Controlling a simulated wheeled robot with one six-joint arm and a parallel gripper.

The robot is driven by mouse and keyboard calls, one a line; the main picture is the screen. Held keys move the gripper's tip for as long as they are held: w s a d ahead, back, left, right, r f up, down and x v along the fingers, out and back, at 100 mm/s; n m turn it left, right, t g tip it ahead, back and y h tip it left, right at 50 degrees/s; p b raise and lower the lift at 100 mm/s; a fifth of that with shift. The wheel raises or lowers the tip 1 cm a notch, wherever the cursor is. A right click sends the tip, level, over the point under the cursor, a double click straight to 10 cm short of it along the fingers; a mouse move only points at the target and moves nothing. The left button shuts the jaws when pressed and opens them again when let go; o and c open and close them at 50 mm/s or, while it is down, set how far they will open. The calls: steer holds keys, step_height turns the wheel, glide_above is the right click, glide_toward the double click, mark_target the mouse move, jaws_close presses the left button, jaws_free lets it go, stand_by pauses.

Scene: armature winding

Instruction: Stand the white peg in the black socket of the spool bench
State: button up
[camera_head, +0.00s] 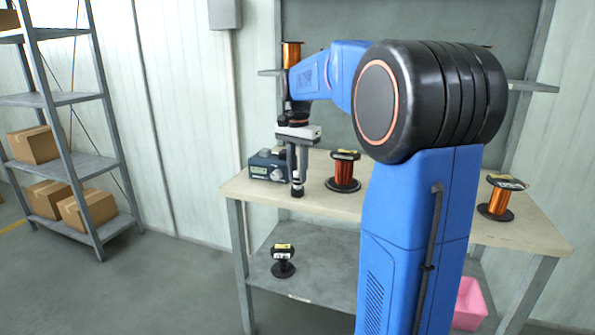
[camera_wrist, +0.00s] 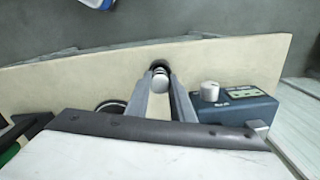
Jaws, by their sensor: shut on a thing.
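My gripper (camera_head: 297,172) points down over the front left part of the spool bench (camera_head: 325,200). In the wrist view its two fingers (camera_wrist: 160,84) are closed on the white peg (camera_wrist: 160,80), whose pale round end shows between the tips. The black socket (camera_head: 298,190) shows directly below the fingers in the head view, close to the bench's front edge. In the wrist view a dark rim of the socket (camera_wrist: 158,65) shows just beyond the peg. The fingers hide the peg's lower end, so I cannot tell whether it is inside the socket or just above it.
A blue-grey instrument box (camera_head: 268,166) with a knob stands left of the gripper. A copper wire spool (camera_head: 343,172) stands to its right, another (camera_head: 497,200) farther right. A black spool (camera_head: 283,262) sits on the lower shelf. A pink bin (camera_head: 470,303) is below.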

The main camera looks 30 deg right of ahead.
steer(key=shift+f, duration=0.6)
stand_by(0.3)
steer(key=o, duration=1)
step_height(320, 180, up, 18)
steer(key=shift+f, duration=0.25)
steer(key=s+a+f+n+t, duration=0.1)
steer(key=s+a+f+n, duration=0.2)
steer(key=s+a+f, duration=0.35)
steer(key=s+a+f+n+t, duration=0.1)
steer(key=s+a+f+n, duration=0.3)
steer(key=s, duration=0.5)
steer(key=s+a+f+n+t, duration=0.1)
steer(key=s+a+f+n, duration=0.1)
steer(key=s+f, duration=0.3)
steer(key=s+a+f+n+t, duration=0.1)
steer(key=s+f+n, duration=0.1)
steer(key=s+f, duration=0.2)
steer(key=s+a+f+n, duration=0.2)
steer(key=s+f, duration=0.3)
steer(key=f, duration=0.4)
steer(key=shift+s+a+t, duration=0.3)
steer(key=shift+s+t, duration=0.05)
steer(key=shift+t, duration=0.05)
